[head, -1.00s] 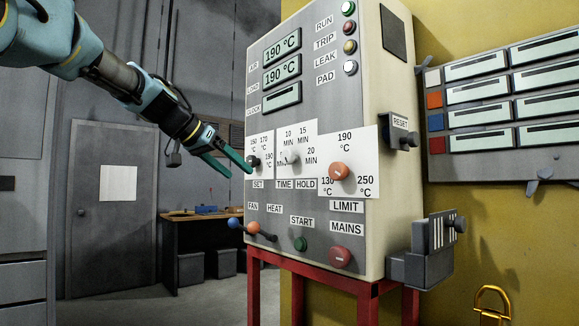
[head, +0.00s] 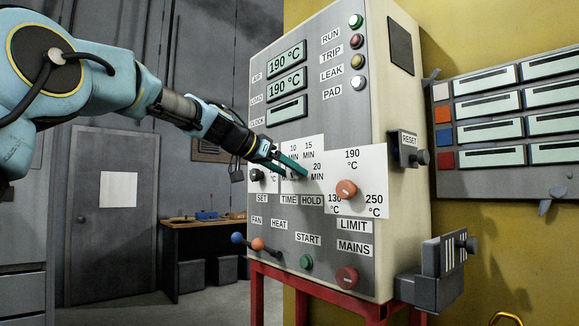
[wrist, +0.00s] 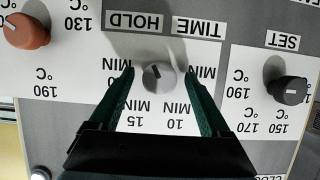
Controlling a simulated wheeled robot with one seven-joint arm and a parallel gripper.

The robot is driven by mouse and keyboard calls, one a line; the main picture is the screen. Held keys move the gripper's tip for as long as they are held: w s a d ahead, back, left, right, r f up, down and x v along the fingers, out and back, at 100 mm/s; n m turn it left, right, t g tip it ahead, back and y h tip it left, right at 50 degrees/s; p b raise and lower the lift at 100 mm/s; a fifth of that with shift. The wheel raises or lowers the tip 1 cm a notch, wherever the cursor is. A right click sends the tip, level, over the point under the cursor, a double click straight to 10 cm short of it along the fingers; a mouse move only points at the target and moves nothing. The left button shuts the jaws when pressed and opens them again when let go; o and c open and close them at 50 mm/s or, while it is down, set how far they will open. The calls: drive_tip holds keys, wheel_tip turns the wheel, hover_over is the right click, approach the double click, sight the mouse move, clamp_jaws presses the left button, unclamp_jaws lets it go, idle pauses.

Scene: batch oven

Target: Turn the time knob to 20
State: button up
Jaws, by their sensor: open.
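The time knob (wrist: 159,77) is a small light grey knob on a white dial plate, above the TIME label (head: 289,200) in the head view. The wrist view shows the panel upside down. My gripper (wrist: 159,71) is open, its two dark green fingers on either side of the knob, with a gap visible on each side. In the head view my gripper (head: 301,174) reaches in from the left and its fingers largely cover the knob. The 10 and 15 MIN marks (wrist: 155,116) show; the fingers hide part of the others. I cannot read the knob's setting clearly.
The black SET knob (wrist: 288,90) and the orange LIMIT knob (head: 346,190) flank the time dial. FAN and HEAT levers (head: 248,241), a green START button (head: 306,262) and a red MAINS knob (head: 347,278) sit below. The RESET part (head: 409,150) juts from the side.

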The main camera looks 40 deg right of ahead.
drive_tip(key=shift+d, duration=0.15)
clamp_jaws()
idle(0.7)
